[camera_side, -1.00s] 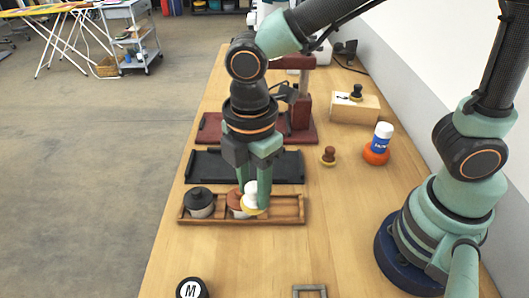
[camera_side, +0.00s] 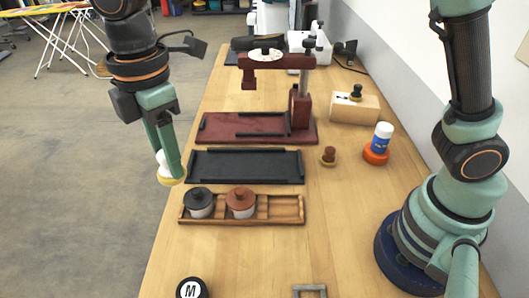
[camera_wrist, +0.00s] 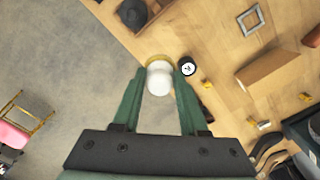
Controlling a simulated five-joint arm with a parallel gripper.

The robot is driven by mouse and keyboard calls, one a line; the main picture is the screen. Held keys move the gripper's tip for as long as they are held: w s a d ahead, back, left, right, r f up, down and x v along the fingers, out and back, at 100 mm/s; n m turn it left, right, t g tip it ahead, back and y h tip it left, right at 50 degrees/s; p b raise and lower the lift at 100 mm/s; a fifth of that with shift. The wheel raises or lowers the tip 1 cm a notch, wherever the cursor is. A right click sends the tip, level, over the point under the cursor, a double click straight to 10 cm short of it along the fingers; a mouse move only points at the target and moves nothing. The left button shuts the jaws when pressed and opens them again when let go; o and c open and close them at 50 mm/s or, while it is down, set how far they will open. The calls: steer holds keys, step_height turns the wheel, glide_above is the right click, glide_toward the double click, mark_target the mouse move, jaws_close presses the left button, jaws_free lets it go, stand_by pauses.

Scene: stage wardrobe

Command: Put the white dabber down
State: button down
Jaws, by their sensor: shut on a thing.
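The white dabber (camera_side: 165,167) has a white knob and a yellowish pad at its lower end. My gripper (camera_side: 168,160) is shut on it and holds it up in the air, left of the table in the side view. The dabber also shows between the fingers in the wrist view (camera_wrist: 160,82), seen against the floor and the table edge. One finger hides part of it in the side view. The wooden tray (camera_side: 283,208) holds a pot with a black lid (camera_side: 199,202) and a pot with a reddish-brown lid (camera_side: 241,202); its right part is empty.
A black tray (camera_side: 246,166) and a dark red press (camera_side: 300,105) stand behind the wooden tray. A brown-knobbed stamp (camera_side: 328,156) and a white-blue bottle in an orange base (camera_side: 376,152) stand right. A black M-marked thing (camera_side: 190,288) and a grey frame (camera_side: 309,291) lie in front.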

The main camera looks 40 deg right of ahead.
steer(key=shift+w+a+f, duration=0.25)
steer(key=shift+w+a, duration=0.4)
steer(key=shift+a, duration=0.1)
step_height(320, 180, down, 20)
steer(key=shift+w+a+f, duration=0.1)
steer(key=shift+w+a, duration=0.05)
steer(key=shift+c, duration=2.2)
jaws_free()
